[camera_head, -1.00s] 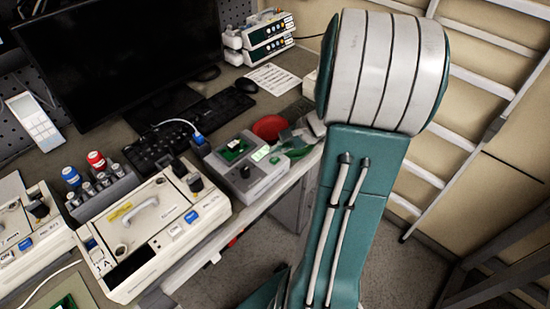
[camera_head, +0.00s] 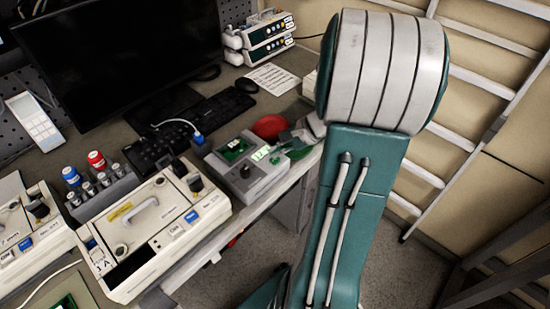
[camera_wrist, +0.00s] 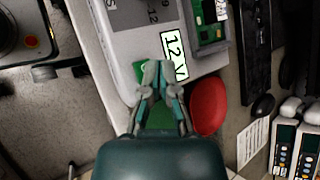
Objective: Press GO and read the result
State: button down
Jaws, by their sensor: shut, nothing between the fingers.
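A grey tester box (camera_head: 240,187) stands at the bench's front edge, with a green circuit board (camera_head: 234,148) in its top; the board also shows in the wrist view (camera_wrist: 211,14). Its lit display (camera_head: 261,153) reads what looks like "12 V" in the wrist view (camera_wrist: 174,53). My gripper (camera_wrist: 153,70) is shut and empty, its tips over the box top right beside the display. A green patch (camera_wrist: 141,68), perhaps the GO button, shows partly behind the tips; I cannot tell whether they touch it. In the head view my gripper (camera_head: 276,159) is small at the box's right side.
A red round dish (camera_head: 270,127) lies just behind my gripper. A keyboard (camera_head: 220,108), mouse (camera_head: 246,85) and monitor (camera_head: 120,55) are behind. Open floor lies in front.

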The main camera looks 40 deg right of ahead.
aim_at(277, 159)
jog(key=shift+f, duration=0.25)
jog(key=shift+f, duration=0.4)
dwell(0.6)
dwell(0.3)
jog(key=shift+r, duration=0.85)
jog(key=shift+r, duration=2.5)
